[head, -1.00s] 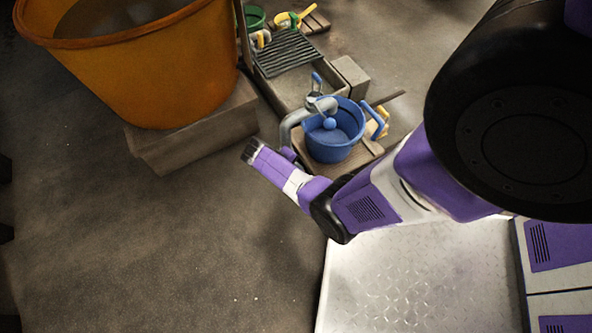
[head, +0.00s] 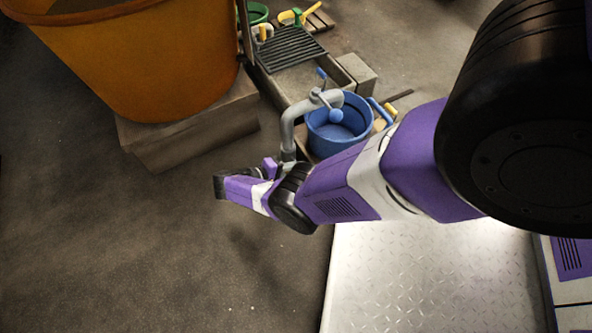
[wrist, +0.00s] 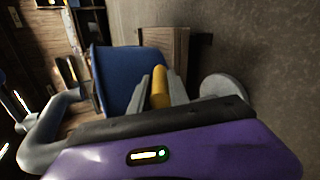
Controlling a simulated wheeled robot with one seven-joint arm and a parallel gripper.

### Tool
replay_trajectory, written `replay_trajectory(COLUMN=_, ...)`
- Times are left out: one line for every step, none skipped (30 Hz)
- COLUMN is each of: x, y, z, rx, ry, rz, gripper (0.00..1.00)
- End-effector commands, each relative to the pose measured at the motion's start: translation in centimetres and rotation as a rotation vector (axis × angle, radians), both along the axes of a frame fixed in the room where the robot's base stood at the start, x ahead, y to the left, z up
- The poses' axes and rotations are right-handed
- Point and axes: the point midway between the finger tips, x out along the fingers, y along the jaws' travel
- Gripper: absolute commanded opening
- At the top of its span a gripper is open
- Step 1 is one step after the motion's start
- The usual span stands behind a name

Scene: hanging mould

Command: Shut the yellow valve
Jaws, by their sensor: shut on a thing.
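In the wrist view, a yellow cylindrical handle (wrist: 159,90), which I take for the yellow valve's, lies between the two grey fingers of my gripper (wrist: 160,78). The fingers are shut on it. The valve's body and its turn angle are hidden behind the gripper. In the head view, the purple and white end of my arm is beside the foot of the grey bent pipe. The fingers and the held handle do not show there.
A blue bucket (head: 326,140) stands by the grey pipe (head: 290,122), which carries a blue ball-ended lever (head: 335,115). A large orange tub (head: 150,65) stands on a block (head: 190,135) at left. A grated trough (head: 290,48) lies behind. Floor at lower left is clear.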

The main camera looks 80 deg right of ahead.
Motion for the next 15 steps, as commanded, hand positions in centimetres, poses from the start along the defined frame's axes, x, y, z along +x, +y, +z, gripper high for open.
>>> replay_trajectory(x=0.06, y=-0.05, z=-0.12, rx=-0.005, ry=0.007, rz=0.001, gripper=0.0)
replay_trajectory(x=0.09, y=-0.06, z=-0.11, rx=-0.009, ry=0.011, rz=0.001, gripper=0.0)
replay_trajectory(x=0.08, y=-0.05, z=-0.11, rx=-0.013, ry=0.016, rz=0.0, gripper=0.0)
replay_trajectory(x=0.06, y=-0.04, z=-0.12, rx=-0.015, ry=0.019, rz=0.0, gripper=0.0)
replay_trajectory(x=0.06, y=-0.03, z=-0.12, rx=-0.018, ry=0.022, rz=0.0, gripper=0.0)
replay_trajectory(x=0.02, y=-0.02, z=-0.13, rx=-0.02, ry=0.026, rz=0.0, gripper=0.0)
replay_trajectory(x=0.02, y=-0.02, z=-0.13, rx=-0.023, ry=0.027, rz=0.0, gripper=0.0)
replay_trajectory(x=0.04, y=-0.03, z=-0.12, rx=-0.024, ry=0.029, rz=-0.001, gripper=0.0)
replay_trajectory(x=0.05, y=-0.03, z=-0.11, rx=-0.026, ry=0.03, rz=-0.001, gripper=0.0)
replay_trajectory(x=0.03, y=-0.02, z=-0.12, rx=-0.027, ry=0.032, rz=-0.001, gripper=0.0)
replay_trajectory(x=0.03, y=-0.02, z=-0.11, rx=-0.028, ry=0.033, rz=-0.001, gripper=0.0)
replay_trajectory(x=0.03, y=-0.02, z=-0.11, rx=-0.028, ry=0.034, rz=0.0, gripper=0.0)
replay_trajectory(x=0.01, y=-0.02, z=-0.12, rx=-0.029, ry=0.034, rz=0.0, gripper=0.0)
replay_trajectory(x=0.01, y=-0.02, z=-0.11, rx=-0.029, ry=0.034, rz=0.0, gripper=0.0)
replay_trajectory(x=0.01, y=-0.02, z=-0.11, rx=-0.029, ry=0.034, rz=0.0, gripper=0.0)
